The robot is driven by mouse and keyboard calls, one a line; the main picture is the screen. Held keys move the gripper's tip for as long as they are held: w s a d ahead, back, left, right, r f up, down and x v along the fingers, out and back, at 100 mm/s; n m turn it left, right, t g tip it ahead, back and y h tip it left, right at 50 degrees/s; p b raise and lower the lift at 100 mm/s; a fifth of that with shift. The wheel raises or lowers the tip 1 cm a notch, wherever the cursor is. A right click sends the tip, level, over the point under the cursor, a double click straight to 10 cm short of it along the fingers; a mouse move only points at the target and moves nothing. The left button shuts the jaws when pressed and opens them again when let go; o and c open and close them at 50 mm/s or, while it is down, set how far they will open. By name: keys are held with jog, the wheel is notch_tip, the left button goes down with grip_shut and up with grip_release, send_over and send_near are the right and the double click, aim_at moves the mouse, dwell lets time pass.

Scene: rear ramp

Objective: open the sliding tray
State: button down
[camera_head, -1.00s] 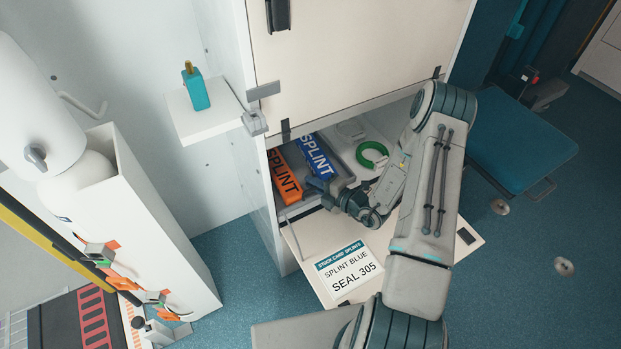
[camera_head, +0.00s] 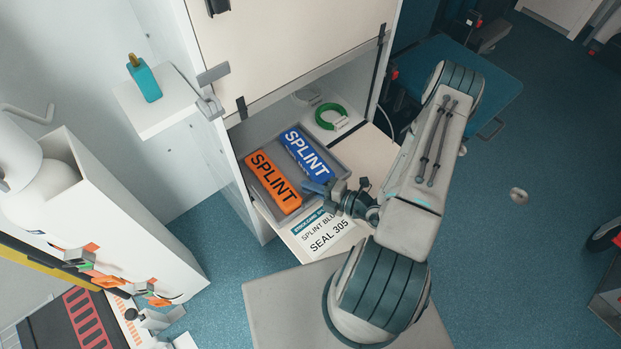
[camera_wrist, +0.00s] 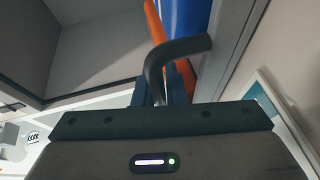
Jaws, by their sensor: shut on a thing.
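The sliding tray (camera_head: 341,166) is a shallow grey tray in the lower bay of the cabinet. It holds an orange splint (camera_head: 272,181) and a blue splint (camera_head: 306,154) and reaches out over the lowered flap. My gripper (camera_head: 322,188) is at the tray's front edge, shut on its handle. In the wrist view the dark bent handle (camera_wrist: 183,47) stands between the blue fingers of my gripper (camera_wrist: 165,84). The exact grip on the handle is partly hidden by the fingers and palm.
The lowered flap (camera_head: 330,238) bears a label reading "SPLINT BLUE SEAL 305". A green ring (camera_head: 329,117) lies behind the tray in the bay. A side shelf (camera_head: 155,110) holds a teal bottle (camera_head: 144,79).

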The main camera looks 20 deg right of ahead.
jog(key=shift+w+r, duration=0.1)
jog(key=shift+r, duration=0.05)
jog(key=c, duration=1.8)
grip_release()
jog(key=shift+o, duration=0.2)
jog(key=p+v, duration=0.2)
jog(key=v, duration=1.2)
jog(key=shift+a, duration=0.1)
